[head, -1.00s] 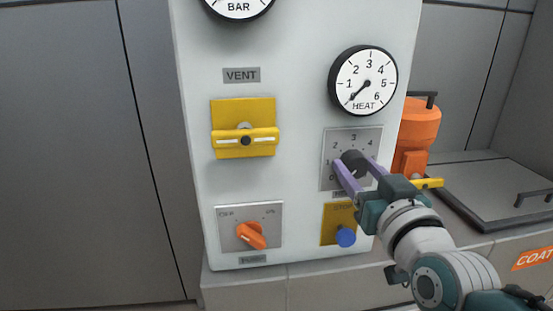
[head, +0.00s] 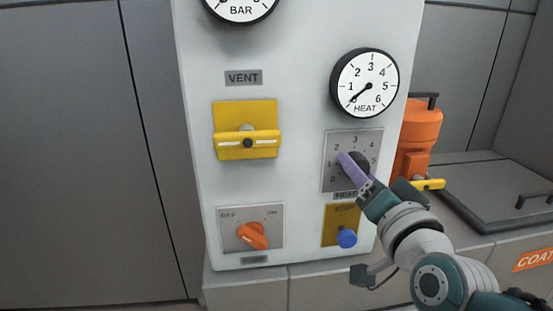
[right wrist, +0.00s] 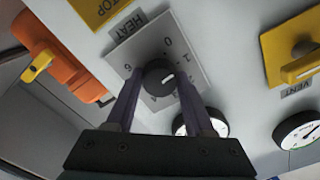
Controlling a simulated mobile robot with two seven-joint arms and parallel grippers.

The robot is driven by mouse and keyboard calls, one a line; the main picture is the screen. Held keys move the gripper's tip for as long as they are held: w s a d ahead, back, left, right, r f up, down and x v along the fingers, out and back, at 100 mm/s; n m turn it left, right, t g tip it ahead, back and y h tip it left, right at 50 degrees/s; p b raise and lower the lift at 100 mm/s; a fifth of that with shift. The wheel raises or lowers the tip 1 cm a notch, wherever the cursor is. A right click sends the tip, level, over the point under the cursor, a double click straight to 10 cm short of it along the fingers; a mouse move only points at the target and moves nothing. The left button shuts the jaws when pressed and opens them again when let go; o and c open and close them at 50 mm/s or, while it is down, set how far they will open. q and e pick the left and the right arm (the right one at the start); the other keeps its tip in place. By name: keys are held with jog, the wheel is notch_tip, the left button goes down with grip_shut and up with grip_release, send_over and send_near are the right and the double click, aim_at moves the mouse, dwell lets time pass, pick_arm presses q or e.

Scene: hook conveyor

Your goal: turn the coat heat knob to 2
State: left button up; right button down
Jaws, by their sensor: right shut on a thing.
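The coat heat knob (head: 357,163) is a dark round knob on a grey plate (head: 368,138) numbered 0 to 6, under the HEAT gauge (head: 364,84). The gauge needle points low left, below 1. My right gripper (head: 356,166) is shut on the knob, with a purple finger on either side of it; one finger hides part of the dial in the head view. In the right wrist view, the knob (right wrist: 159,77) sits between the fingertips (right wrist: 160,90). Its white mark points right and slightly up; I cannot tell the exact number. My left gripper is out of view.
A yellow VENT handle (head: 248,142) is to the left. An orange canister (head: 418,137) with a yellow lever (head: 429,184) stands close to the right.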

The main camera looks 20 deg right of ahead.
jog(key=shift+m+b, duration=0.6)
jog(key=shift+m, duration=4.4)
jog(key=shift+c, duration=1.4)
grip_release()
jog(key=v, duration=1)
